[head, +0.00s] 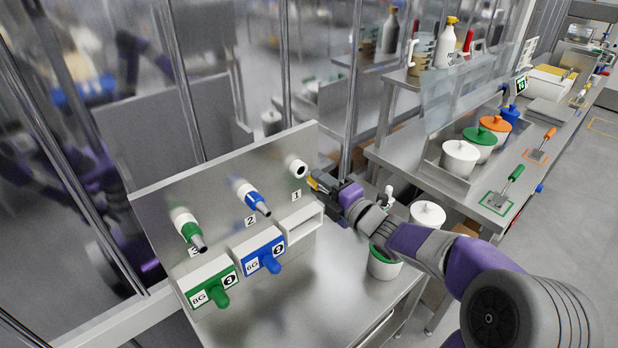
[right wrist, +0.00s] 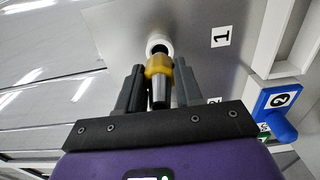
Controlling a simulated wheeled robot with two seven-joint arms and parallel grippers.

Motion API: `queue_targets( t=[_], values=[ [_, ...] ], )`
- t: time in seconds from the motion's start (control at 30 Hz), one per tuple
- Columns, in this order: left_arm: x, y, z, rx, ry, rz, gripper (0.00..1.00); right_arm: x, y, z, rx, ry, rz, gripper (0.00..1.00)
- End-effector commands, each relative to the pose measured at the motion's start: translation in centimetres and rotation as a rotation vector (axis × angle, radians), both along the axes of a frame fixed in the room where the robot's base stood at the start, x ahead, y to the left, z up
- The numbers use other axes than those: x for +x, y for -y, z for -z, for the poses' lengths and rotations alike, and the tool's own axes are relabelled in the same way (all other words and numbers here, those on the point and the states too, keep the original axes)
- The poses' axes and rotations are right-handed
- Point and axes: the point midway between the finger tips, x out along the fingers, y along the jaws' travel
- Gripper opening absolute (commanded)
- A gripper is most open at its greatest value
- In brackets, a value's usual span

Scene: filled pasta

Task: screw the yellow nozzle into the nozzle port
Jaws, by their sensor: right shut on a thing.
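The yellow nozzle (right wrist: 157,66) has a yellow collar and a grey metal tip. My right gripper (right wrist: 158,78) is shut on it, one finger on each side, with the tip pointing back toward the wrist. The white round nozzle port (right wrist: 160,41) lies just beyond the collar; it is also in the head view (head: 296,167), above the label 1. The collar overlaps the port's lower edge in the wrist view, and I cannot tell whether they touch. In the head view my right gripper (head: 321,184) is right of and slightly below the port, hiding most of the nozzle. My left gripper is out of view.
The upright metal panel (head: 160,205) also carries a blue nozzle (head: 251,197) and a green nozzle (head: 189,230). Below are a blue box (head: 262,252), a green box (head: 212,287) and an empty white holder (head: 303,222). White tubs stand to the right.

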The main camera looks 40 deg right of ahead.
Motion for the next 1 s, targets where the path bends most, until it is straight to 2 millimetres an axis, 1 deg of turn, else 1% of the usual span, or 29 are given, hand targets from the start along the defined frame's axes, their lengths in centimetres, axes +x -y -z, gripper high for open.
queue_targets(
  t=[0.6, 1.0],
  values=[
    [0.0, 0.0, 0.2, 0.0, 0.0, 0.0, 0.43, -2.5, 0.2, 0.0, 0.0, 0.001, 0.0, 0.03],
    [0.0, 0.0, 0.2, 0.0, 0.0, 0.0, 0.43, -2.7, 0.2, 0.0, 0.001, 0.001, 0.0, 0.03]
  ],
)
